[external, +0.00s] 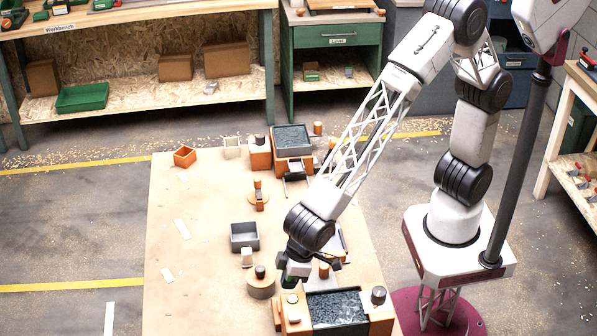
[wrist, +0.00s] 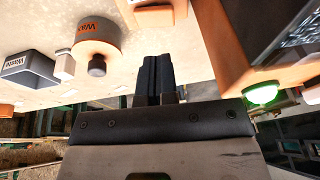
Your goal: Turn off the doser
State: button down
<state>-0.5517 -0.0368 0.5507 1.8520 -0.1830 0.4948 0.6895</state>
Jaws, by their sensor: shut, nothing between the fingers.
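No label that reads doser is legible. An orange station (external: 382,318) with a dark speckled top stands at the front of the table. A pale round button (external: 292,299) sits on its left end. In the wrist view, an orange body with a dark speckled face fills the upper right, and a round button (wrist: 262,94) glows green below it. My gripper (external: 289,281) is just above the station's left end, near that button. In the wrist view its two dark fingers (wrist: 160,62) are together and empty, left of the green button. Contact with the station cannot be told.
Left of my gripper are a round orange pedestal (external: 261,288) with a dark knob and a grey waste bin (external: 244,236); both also show in the wrist view. Another speckled station (external: 292,140) stands at the back. The table's left side (external: 190,290) is mostly clear.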

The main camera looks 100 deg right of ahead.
jog(key=x, duration=0.4)
jog(key=shift+s+a+f, duration=0.15)
jog(key=shift+s+f, duration=0.05)
jog(key=shift+f, duration=0.2)
jog(key=shift+a+f, duration=0.2)
jog(key=shift+f, duration=0.8)
